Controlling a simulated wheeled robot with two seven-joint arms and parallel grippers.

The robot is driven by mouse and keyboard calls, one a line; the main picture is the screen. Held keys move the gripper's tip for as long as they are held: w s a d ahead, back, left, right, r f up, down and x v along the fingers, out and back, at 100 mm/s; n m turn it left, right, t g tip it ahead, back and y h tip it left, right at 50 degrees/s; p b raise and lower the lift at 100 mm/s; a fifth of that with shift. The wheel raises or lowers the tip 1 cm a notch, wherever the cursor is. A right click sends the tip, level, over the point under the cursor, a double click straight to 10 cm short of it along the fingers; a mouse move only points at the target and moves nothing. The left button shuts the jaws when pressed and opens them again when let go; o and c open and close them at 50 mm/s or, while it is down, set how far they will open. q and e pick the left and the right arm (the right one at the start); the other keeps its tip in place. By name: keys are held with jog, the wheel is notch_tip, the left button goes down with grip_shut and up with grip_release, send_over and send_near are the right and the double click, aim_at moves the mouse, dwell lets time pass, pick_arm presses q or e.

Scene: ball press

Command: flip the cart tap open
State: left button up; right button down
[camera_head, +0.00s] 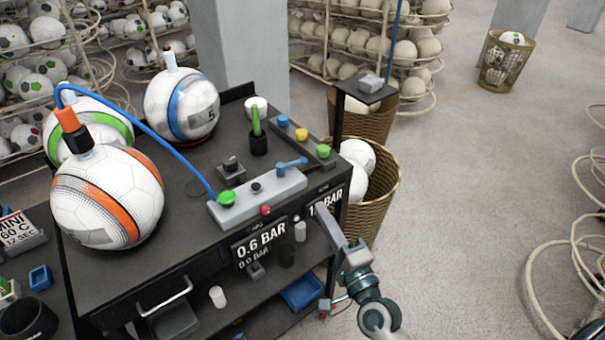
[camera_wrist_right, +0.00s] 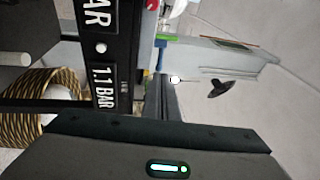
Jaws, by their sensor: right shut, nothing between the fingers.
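The cart (camera_head: 110,287) is black and carries a grey valve block (camera_head: 258,198) on its top. A blue lever (camera_head: 291,163), which looks like the tap, sits at the block's right end, lying roughly along the top. My right gripper (camera_head: 322,210) is shut and empty, with its long fingers in front of the cart's right display. In the right wrist view the shut fingers (camera_wrist_right: 164,95) point up beside the display reading 1.1 BAR (camera_wrist_right: 103,90). My left gripper is not in view.
A blue hose (camera_head: 160,133) runs from the block's green fitting (camera_head: 227,198) to the orange-striped ball (camera_head: 107,197). A post with a small plate (camera_head: 367,88) stands behind the cart's right corner. A wicker basket (camera_head: 372,205) holds balls. The floor at right is mostly clear.

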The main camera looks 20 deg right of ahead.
jog(key=p, duration=0.4)
send_near(297, 163)
jog(key=x, duration=0.5)
jog(key=shift+a+f, duration=0.1)
jog(key=shift+f, duration=0.1)
jog(key=shift+w, duration=0.65)
jog(key=n+y+b, duration=0.1)
jog(key=y+b, duration=0.1)
jog(key=w+n+y+b, duration=0.1)
jog(key=y+b, duration=0.1)
jog(key=b, duration=0.1)
jog(key=shift+w+f+n+g+y, duration=0.1)
jog(key=shift+n+g+y, duration=0.2)
jog(key=shift+g, duration=0.1)
jog(key=shift+w+d+r+y, duration=0.15)
jog(key=shift+d+r+y, duration=0.05)
jog(key=shift+d+y, duration=0.1)
jog(key=shift+r, duration=0.25)
